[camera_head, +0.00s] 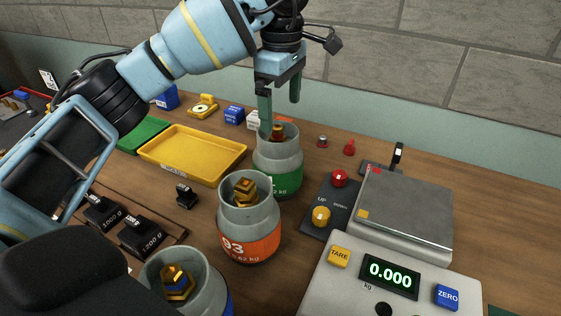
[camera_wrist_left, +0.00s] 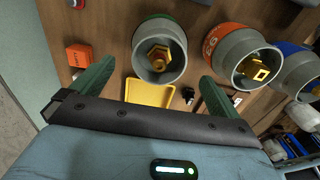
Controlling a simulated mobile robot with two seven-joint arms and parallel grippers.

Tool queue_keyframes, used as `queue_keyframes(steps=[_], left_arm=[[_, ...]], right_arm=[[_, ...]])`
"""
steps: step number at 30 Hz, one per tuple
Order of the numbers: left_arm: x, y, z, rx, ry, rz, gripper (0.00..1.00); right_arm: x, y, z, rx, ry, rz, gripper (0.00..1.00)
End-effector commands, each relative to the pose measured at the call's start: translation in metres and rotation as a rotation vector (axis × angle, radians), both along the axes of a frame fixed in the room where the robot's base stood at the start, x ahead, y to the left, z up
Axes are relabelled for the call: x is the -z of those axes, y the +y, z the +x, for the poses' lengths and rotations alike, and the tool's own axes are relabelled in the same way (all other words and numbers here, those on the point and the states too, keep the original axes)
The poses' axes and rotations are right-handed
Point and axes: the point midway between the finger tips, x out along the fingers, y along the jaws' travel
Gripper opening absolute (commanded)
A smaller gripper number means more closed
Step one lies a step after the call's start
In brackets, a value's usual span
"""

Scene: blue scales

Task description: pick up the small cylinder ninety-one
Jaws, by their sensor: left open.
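Three small grey cylinders with brass valves stand on the wooden bench. The green-banded one (camera_head: 279,158) is farthest back, the orange-banded one marked 93 (camera_head: 249,222) is in the middle, and a blue-banded one (camera_head: 207,282) is nearest, partly cut off. I cannot read ninety-one on any of them. My left gripper (camera_head: 280,108) is open and empty, pointing down over the green-banded cylinder, with one finger overlapping its rim in the head view. In the left wrist view the green-banded cylinder (camera_wrist_left: 138,62) shows beyond and between the open fingers (camera_wrist_left: 155,88). My right gripper is not in view.
A yellow tray (camera_head: 192,153) lies left of the cylinders. A scale reading 0.000 (camera_head: 390,277) and a panel with red and yellow knobs (camera_head: 328,205) stand to the right. Black weights (camera_head: 140,236) sit at the left. A tiled wall is behind.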

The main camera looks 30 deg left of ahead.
Motion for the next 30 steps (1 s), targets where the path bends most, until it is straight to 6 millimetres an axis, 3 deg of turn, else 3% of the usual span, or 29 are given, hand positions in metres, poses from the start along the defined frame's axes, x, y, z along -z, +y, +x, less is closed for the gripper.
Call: queue_keyframes(steps=[6,13,22,30], left_arm=[[0.022,0.001,0.000,-0.001,0.002,0.001,1.00],[0.030,0.003,-0.001,-0.001,0.001,0.001,1.00],[0.068,0.008,-0.004,-0.001,0.002,0.001,1.00],[0.075,0.008,-0.003,-0.001,-0.001,0.000,1.00]], right_arm=[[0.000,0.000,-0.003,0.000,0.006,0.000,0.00],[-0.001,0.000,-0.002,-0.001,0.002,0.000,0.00],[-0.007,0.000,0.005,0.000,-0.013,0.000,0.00],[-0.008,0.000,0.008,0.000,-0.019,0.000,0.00]])
